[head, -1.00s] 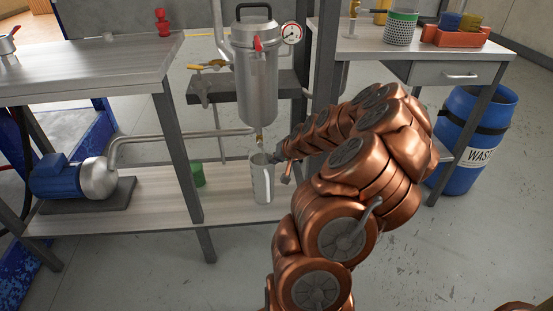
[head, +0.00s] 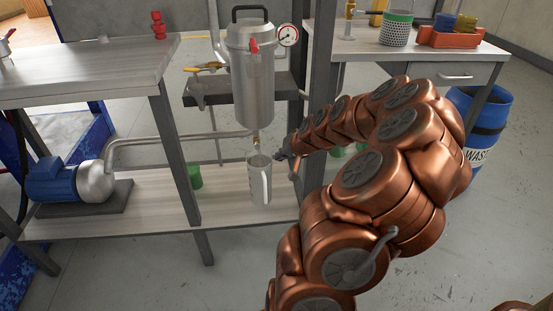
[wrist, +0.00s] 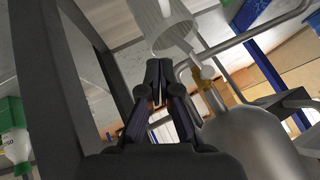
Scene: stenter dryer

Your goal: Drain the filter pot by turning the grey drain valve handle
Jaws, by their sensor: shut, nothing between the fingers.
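The steel filter pot (head: 252,85) hangs upright in the stand, with a brass drain fitting (head: 256,138) under it. The fitting also shows in the wrist view (wrist: 203,80), right of my fingers. I cannot clearly make out the grey drain valve handle against the grey parts around the fitting. A clear measuring jug (head: 260,182) stands upright below the outlet; I cannot tell whether it holds liquid. My gripper (head: 280,155) is just right of the fitting and the jug's top, apart from them. In the wrist view its fingers (wrist: 157,72) are shut and empty.
A dark stand post (head: 318,90) rises close beside my gripper and shows at left in the wrist view. A grey pipe (head: 180,137) runs from the blue pump (head: 60,182) toward the outlet. A green cup (head: 195,177) stands on the lower shelf.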

